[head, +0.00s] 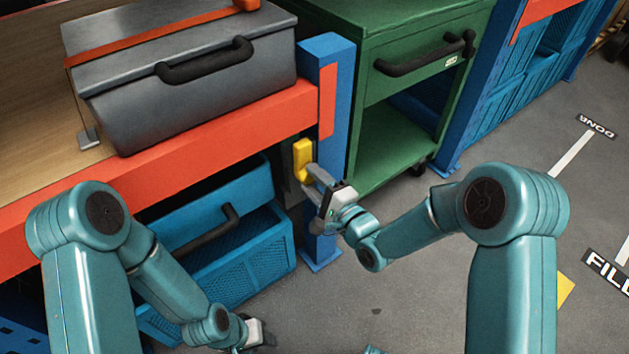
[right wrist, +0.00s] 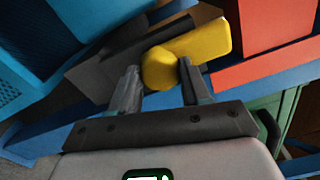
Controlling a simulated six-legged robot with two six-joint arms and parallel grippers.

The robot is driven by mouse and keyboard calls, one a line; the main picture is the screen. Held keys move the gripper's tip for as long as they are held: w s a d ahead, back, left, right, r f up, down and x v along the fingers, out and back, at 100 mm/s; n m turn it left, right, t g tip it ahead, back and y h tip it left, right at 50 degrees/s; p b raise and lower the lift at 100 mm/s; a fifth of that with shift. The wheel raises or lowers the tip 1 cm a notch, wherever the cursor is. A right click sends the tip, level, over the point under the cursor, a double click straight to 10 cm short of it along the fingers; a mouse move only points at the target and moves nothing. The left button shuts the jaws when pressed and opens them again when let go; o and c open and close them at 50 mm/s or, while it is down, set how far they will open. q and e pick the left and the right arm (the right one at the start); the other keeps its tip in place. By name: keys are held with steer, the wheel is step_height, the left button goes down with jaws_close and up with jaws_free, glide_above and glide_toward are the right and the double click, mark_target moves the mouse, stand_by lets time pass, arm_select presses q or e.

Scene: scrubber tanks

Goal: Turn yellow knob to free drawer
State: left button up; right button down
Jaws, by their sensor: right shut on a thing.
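The yellow knob (head: 303,158) is mounted beside the blue post, just under the orange shelf beam. In the right wrist view the yellow knob (right wrist: 196,50) has a round hub and a bar pointing to the upper right. My right gripper (head: 312,178) is at the knob, its fingers (right wrist: 160,82) shut on the hub from both sides. The blue drawer (head: 215,203) with a black handle (head: 206,230) sits below the beam, left of the knob. My left gripper (head: 258,336) is low near the bottom edge, away from the knob; its fingers are too small to read.
A grey case (head: 190,80) with a black handle stands on the wooden shelf above. A green cabinet (head: 400,150) with a black-handled drawer stands right of the blue post (head: 330,100). The grey floor (head: 440,310) to the right is open.

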stand_by(0.3)
steer(key=c, duration=0.5)
jaws_free()
steer(key=shift+s, duration=0.1)
steer(key=p+v, duration=0.2)
steer(key=v, duration=1.4)
steer(key=shift+p, duration=0.4)
steer(key=shift+s+d, duration=0.1)
